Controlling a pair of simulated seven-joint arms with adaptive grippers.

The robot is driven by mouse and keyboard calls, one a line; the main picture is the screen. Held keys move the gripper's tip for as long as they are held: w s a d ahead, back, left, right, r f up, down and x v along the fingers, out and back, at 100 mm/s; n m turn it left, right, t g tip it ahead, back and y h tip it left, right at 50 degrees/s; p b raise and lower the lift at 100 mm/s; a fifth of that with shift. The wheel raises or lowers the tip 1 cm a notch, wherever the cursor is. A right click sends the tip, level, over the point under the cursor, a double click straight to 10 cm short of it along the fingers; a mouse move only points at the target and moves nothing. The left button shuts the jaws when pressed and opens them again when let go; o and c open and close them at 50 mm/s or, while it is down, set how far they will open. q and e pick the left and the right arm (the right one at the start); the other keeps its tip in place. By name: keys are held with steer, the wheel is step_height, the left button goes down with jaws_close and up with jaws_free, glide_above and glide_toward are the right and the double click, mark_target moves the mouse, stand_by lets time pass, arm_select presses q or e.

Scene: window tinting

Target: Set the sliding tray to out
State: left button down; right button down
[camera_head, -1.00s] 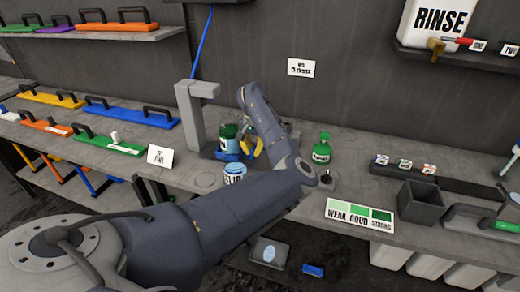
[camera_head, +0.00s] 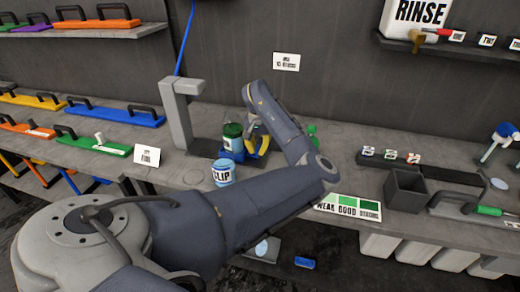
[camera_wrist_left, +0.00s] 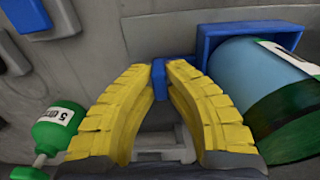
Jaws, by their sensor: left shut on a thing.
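The sliding tray (camera_head: 229,156) is a small blue holder at the foot of a grey stand (camera_head: 180,112), with a green-topped jar (camera_head: 232,138) in it. In the left wrist view the tray (camera_wrist_left: 204,45) shows as a blue frame around the jar (camera_wrist_left: 255,85), which has a pale blue body and green end. My left gripper (camera_head: 259,146) has yellow fingers and is at the tray's right side. In the wrist view its fingertips (camera_wrist_left: 160,68) are shut on the tray's small blue tab (camera_wrist_left: 158,82). My right gripper is not in view.

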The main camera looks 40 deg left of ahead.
arm_select(q)
steer(key=shift+w+d+f, duration=0.1)
steer(key=shift+w+d, duration=0.05)
steer(key=shift+d, duration=0.05)
steer(key=c, duration=1.5)
jaws_free()
steer(key=shift+d, duration=0.1)
steer(key=shift+o, duration=0.5)
step_height(320, 180, up, 12)
